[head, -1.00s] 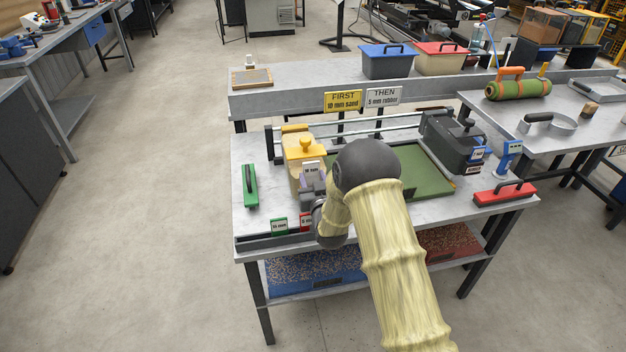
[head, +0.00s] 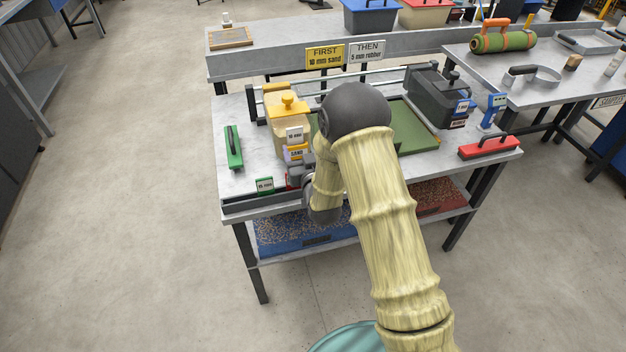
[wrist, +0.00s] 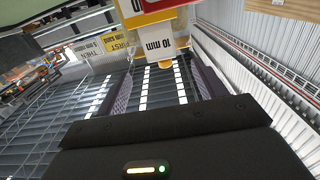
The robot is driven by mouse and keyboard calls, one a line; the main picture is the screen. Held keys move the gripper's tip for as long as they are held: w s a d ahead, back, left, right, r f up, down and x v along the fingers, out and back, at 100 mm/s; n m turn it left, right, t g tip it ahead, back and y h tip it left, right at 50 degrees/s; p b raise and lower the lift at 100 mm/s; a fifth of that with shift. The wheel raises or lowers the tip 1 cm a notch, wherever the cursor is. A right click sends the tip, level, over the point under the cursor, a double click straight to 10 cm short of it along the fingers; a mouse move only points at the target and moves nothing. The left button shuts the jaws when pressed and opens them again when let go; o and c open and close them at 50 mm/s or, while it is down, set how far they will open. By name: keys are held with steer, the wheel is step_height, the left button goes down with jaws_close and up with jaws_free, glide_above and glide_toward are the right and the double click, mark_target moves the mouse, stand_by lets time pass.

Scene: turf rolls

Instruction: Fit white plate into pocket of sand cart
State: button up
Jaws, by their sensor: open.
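The white plate (head: 294,134) marked 10 mm stands at the front face of the yellow sand cart (head: 283,121). Whether it is fully seated in the cart's pocket I cannot tell. In the wrist view the plate (wrist: 157,41) shows just beyond my fingertips, against the cart's yellow body. My gripper (wrist: 162,70) is open, with a finger on either side of a clear gap. In the head view my arm hides most of the gripper, just right of the cart's front. A yellow SAND label (head: 296,152) shows below the plate.
A green-handled block (head: 233,148) lies left of the cart; a green 10 mm marker (head: 264,185) stands at the bench's front edge. A black cart (head: 438,90) and a red-handled block (head: 489,147) are on the right. FIRST and THEN signs (head: 346,53) stand behind.

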steer(key=b+v, duration=0.2)
steer(key=v, duration=0.9)
steer(key=shift+s, duration=0.1)
stand_by(0.5)
steer(key=s+d+r+m+g+h+p, duration=0.1)
steer(key=s+d+r+g+h+p, duration=0.15)
steer(key=d+r+g+p, duration=0.4)
steer(key=s+d+r+m+g+h+p, duration=0.1)
steer(key=s+d+r+g+p, duration=0.1)
steer(key=s, duration=0.6)
steer(key=s+d+r+m+g+h+p, duration=0.1)
steer(key=s+d+r+g+p, duration=0.1)
steer(key=s+d+r+g, duration=0.2)
steer(key=s+d+g, duration=0.2)
steer(key=s+d, duration=0.1)
steer(key=shift+s+r, duration=0.25)
steer(key=shift+s, duration=0.15)
